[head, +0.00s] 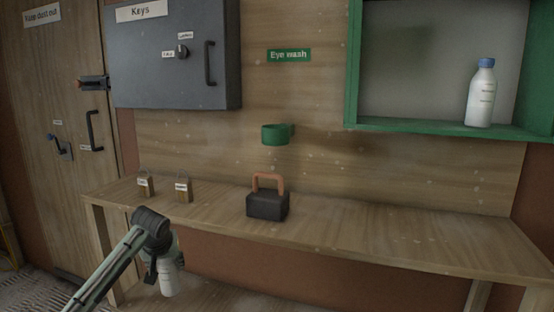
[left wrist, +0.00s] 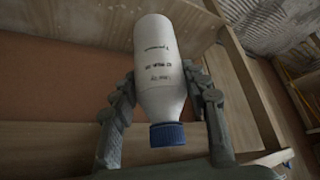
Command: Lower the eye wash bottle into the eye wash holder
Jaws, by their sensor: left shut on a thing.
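The eye wash holder (head: 275,134) is a green ring on the wall under a green "Eye wash" sign (head: 289,55). No bottle shows in it. My left gripper (head: 158,262) is low at the left, in front of the bench and well below the holder. It is shut on a white bottle (head: 168,281), whose lower part shows beneath the fingers. In the left wrist view the fingers (left wrist: 165,105) flank the held bottle (left wrist: 160,65), with its blue cap towards the palm. A similar bottle (head: 480,98) stands upright in the green-framed cabinet. My right gripper is not in view.
The wooden bench (head: 380,232) carries two padlocks (head: 145,186) (head: 183,191) and a dark box (head: 268,205) with an orange handle, below the holder. A grey key cabinet (head: 175,60) hangs at left. The green cabinet (head: 440,127) is at right. The bench's right half is clear.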

